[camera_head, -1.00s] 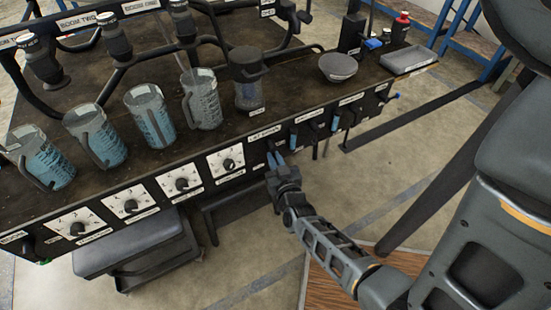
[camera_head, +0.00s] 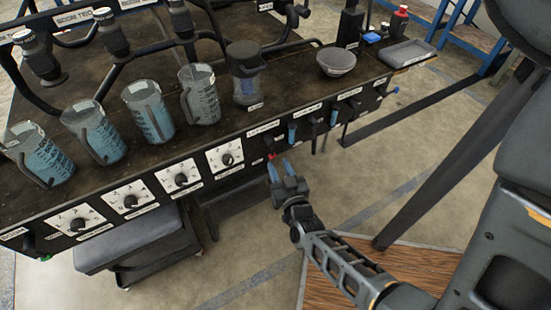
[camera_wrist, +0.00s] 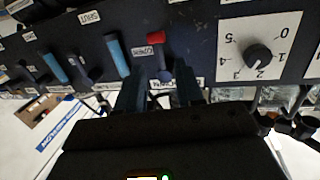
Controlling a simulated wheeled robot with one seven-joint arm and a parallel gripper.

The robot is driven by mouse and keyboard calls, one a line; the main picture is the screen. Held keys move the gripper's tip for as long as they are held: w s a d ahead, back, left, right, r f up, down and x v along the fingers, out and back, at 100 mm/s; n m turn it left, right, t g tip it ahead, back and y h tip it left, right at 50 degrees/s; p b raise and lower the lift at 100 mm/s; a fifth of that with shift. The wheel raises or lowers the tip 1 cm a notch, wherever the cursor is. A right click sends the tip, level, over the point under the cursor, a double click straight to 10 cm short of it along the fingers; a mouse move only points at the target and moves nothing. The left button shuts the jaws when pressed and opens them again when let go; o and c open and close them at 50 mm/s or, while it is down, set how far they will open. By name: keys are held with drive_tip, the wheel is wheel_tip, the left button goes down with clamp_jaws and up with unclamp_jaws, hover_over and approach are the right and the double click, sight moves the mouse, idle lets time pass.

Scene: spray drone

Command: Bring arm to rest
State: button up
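My gripper (camera_head: 280,168) is in front of the bench's front panel, just below the panel's label strip. Its two blue fingers stand apart with nothing between them, so it is open. In the wrist view, my gripper (camera_wrist: 160,92) points at a switch with a red top (camera_wrist: 156,38) and a dark lever. The switch lies ahead of the gap between the fingers, and I cannot tell whether either finger touches it. In the head view, a small red spot (camera_head: 271,156) shows on the panel just beyond the fingertips.
The bench (camera_head: 225,140) carries several jugs of blue liquid, a bowl (camera_head: 337,62) and a grey tray (camera_head: 407,53). Dials line the panel at left, blue-handled levers at right. A dark stool (camera_head: 140,235) stands below at left. Open floor (camera_head: 400,190) lies right of the gripper.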

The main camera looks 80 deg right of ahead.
drive_tip(key=shift+v, duration=1.05)
drive_tip(key=s+a+r+n+t+y+p, duration=0.2)
drive_tip(key=a+r+n+y, duration=0.2)
drive_tip(key=a+r, duration=0.4)
drive_tip(key=s+a+r+n+t+y+p, duration=0.2)
drive_tip(key=a+r+y, duration=0.4)
drive_tip(key=r, duration=0.8)
drive_tip(key=s+a+r+n+t+y+p, duration=0.2)
drive_tip(key=a+r+n+y, duration=0.3)
drive_tip(key=a+r, duration=0.5)
drive_tip(key=shift+s+a+r+n+p, duration=0.4)
drive_tip(key=shift+r+n+p, duration=0.3)
drive_tip(key=shift+r+p, duration=0.2)
